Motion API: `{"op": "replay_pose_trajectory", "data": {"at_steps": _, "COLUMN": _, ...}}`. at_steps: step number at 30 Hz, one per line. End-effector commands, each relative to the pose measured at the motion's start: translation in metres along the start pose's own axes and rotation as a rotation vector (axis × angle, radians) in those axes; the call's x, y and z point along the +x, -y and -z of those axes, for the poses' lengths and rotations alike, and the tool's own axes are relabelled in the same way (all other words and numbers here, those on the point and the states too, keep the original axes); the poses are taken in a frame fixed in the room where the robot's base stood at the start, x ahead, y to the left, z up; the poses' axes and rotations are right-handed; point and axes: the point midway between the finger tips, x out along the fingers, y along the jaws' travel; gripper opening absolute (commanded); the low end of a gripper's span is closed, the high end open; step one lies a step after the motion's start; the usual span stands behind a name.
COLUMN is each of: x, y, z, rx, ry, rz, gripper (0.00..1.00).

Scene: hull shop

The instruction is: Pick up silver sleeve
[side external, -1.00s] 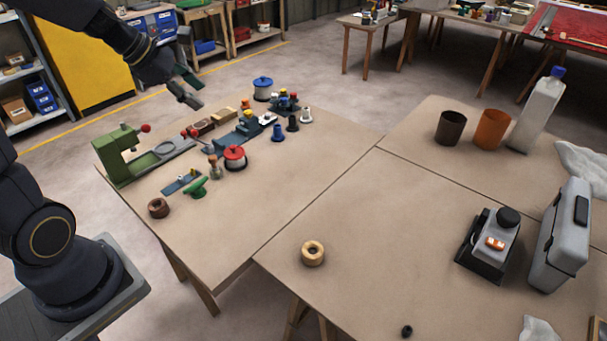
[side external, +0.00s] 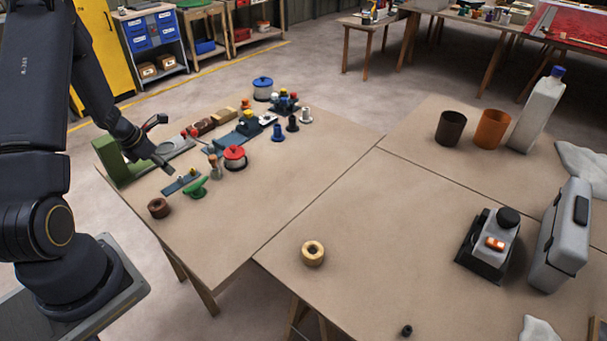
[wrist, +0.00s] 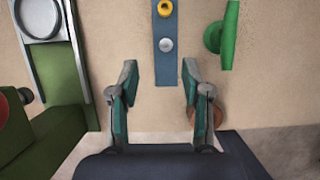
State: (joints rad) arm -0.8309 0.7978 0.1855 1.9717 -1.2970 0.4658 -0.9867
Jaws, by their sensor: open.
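A small silver round piece (wrist: 166,45), seen from above, sits on a narrow blue plate (wrist: 166,75) in the wrist view, with a gold ring (wrist: 165,8) beyond it; it looks like the silver sleeve. In the side view the blue plate (side external: 180,182) lies near the table's left edge, where the silver piece is too small to make out clearly. My gripper (wrist: 160,75) is open and empty. Its fingertips straddle the line of the plate, with the silver piece ahead of them. In the side view my gripper (side external: 160,142) is above the table's left part.
A green fixture (side external: 117,163) stands left of the plate. A green handled piece (side external: 196,190) lies close to its right, and a brown ring (side external: 158,208) in front. A red-lidded pot (side external: 235,157) and several small parts stand behind. The table's front right is clear.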

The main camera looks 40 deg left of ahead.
Motion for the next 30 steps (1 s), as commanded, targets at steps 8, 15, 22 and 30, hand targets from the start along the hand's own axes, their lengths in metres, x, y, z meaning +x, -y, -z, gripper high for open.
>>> {"op": "replay_pose_trajectory", "data": {"at_steps": 8, "x": 0.025, "y": 0.005, "z": -0.001, "rx": 0.001, "ry": -0.001, "rz": 0.003, "gripper": 0.48}}
{"op": "replay_pose_trajectory", "data": {"at_steps": 15, "x": 0.059, "y": 0.008, "z": -0.002, "rx": 0.001, "ry": -0.001, "rz": 0.001, "gripper": 0.48}}
{"op": "replay_pose_trajectory", "data": {"at_steps": 22, "x": 0.063, "y": 0.008, "z": -0.003, "rx": 0.001, "ry": 0.001, "rz": 0.000, "gripper": 0.48}}
{"op": "replay_pose_trajectory", "data": {"at_steps": 30, "x": 0.062, "y": 0.008, "z": -0.003, "rx": 0.001, "ry": 0.001, "rz": 0.000, "gripper": 0.25}}
